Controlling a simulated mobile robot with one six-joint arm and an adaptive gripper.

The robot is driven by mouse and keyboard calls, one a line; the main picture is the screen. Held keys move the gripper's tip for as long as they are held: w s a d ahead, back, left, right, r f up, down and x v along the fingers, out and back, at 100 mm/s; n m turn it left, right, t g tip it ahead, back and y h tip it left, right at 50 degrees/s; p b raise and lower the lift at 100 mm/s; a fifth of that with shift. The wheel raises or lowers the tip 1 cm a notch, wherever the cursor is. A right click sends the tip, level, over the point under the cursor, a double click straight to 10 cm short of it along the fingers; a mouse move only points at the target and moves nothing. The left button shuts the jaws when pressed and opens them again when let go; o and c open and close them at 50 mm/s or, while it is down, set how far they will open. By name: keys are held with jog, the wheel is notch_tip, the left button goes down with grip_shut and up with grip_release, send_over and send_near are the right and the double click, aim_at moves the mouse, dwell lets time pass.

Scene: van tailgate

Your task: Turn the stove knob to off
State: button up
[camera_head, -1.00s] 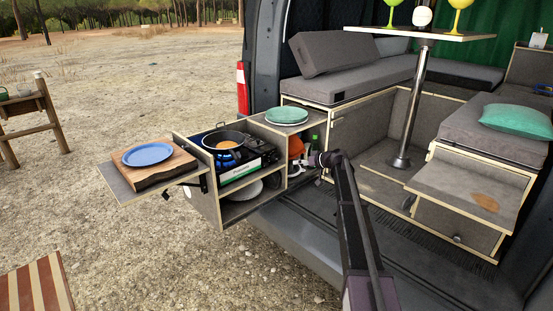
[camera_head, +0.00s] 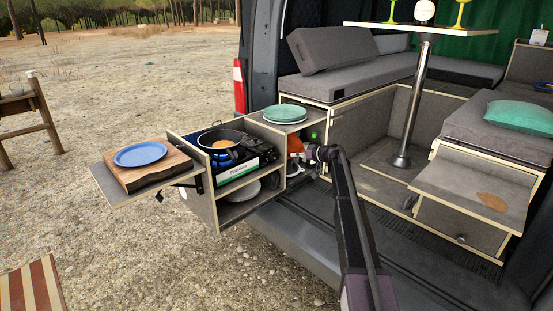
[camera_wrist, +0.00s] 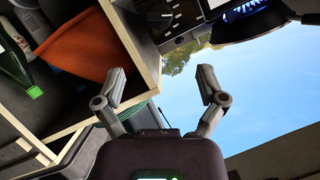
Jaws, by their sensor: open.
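The camping stove (camera_head: 238,172) sits in the pull-out kitchen box, with a blue flame (camera_head: 222,156) lit under a black pan (camera_head: 219,137) holding something orange. In the wrist view the flame (camera_wrist: 247,9) shows at the top right. The stove knob (camera_wrist: 167,17) is a dark dial with white marks on the stove's dark panel, at the top middle; I cannot read its setting. My gripper (camera_wrist: 162,84) is open and empty, its fingers apart below the knob and not touching it. In the head view my gripper (camera_head: 299,158) is right of the stove, partly hidden.
A box wall (camera_wrist: 135,50) edges the left finger in the wrist view, with an orange item (camera_wrist: 75,45) and a green bottle (camera_wrist: 15,65) beyond. Green plates (camera_head: 285,113) lie on the box top. A blue plate (camera_head: 140,154) rests on a cutting board.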

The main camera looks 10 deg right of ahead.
aim_at(276, 157)
jog(key=b+x, duration=0.4)
jog(key=x, duration=0.9)
jog(key=shift+s+f, duration=0.1)
jog(key=c, duration=1.1)
jog(key=shift+a, duration=0.1)
jog(key=shift+c, duration=0.2)
